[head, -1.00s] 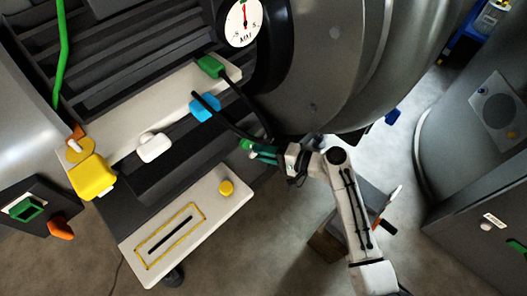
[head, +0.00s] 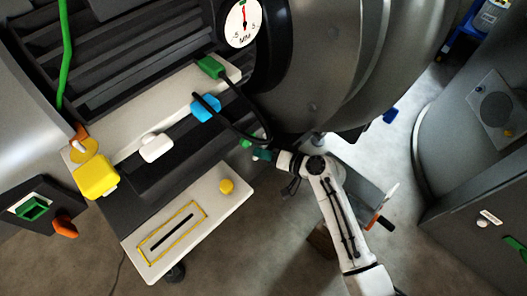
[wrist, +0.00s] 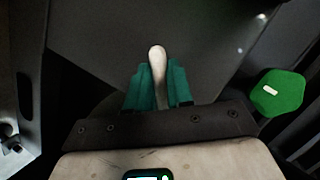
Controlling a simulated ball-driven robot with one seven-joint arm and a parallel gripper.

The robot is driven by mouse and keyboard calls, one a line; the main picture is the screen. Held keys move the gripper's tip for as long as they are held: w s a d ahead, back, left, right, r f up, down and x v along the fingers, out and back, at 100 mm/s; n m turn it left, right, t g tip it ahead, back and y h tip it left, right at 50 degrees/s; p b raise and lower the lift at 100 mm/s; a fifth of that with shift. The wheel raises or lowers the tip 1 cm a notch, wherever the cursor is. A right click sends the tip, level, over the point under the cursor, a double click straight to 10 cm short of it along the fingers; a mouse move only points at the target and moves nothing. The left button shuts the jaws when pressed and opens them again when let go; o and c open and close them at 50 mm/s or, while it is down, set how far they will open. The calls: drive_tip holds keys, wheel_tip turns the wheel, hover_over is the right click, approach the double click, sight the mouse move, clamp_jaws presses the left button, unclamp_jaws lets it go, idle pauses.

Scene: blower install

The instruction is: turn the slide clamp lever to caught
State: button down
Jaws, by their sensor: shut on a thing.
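My gripper (wrist: 157,88) is shut on a pale rounded lever (wrist: 157,62) in the wrist view. Its teal fingers press on both sides of the lever, and the rounded tip sticks out beyond them. I take this to be the slide clamp lever; its pivot is hidden. In the head view my gripper (head: 262,154) is beside the lower edge of the big grey blower housing (head: 345,65), and the lever cannot be made out there.
A green knob (wrist: 278,92) is right of my gripper in the wrist view. A black cable loop (head: 240,125) hangs close above the gripper. A cart with a white panel (head: 222,205) and yellow button (head: 226,186) is to the left. Floor (head: 265,245) is open below.

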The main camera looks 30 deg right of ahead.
drive_tip(key=shift+w+d+f+n+t+h+b, duration=0.15)
drive_tip(key=shift+d+f+n+t+h, duration=0.35)
drive_tip(key=shift+n+h, duration=0.55)
drive_tip(key=shift+w+d+f+n+t+h+b, duration=0.1)
drive_tip(key=shift+w+d+f+n+h+b, duration=0.15)
drive_tip(key=shift+d+n+h, duration=0.75)
drive_tip(key=shift+w+d+f+n+t+h+b, duration=0.1)
drive_tip(key=shift+d+f+n+t+h, duration=0.35)
drive_tip(key=shift+n, duration=1)
drive_tip(key=shift+a+h, duration=0.15)
drive_tip(key=shift+h, duration=0.15)
drive_tip(key=c, duration=1)
unclamp_jaws()
drive_tip(key=shift+r, duration=0.1)
drive_tip(key=p+v, duration=0.3)
drive_tip(key=v, duration=0.7)
drive_tip(key=shift+s+r+p, duration=0.15)
drive_tip(key=shift+s+p, duration=0.15)
drive_tip(key=shift+p, duration=0.05)
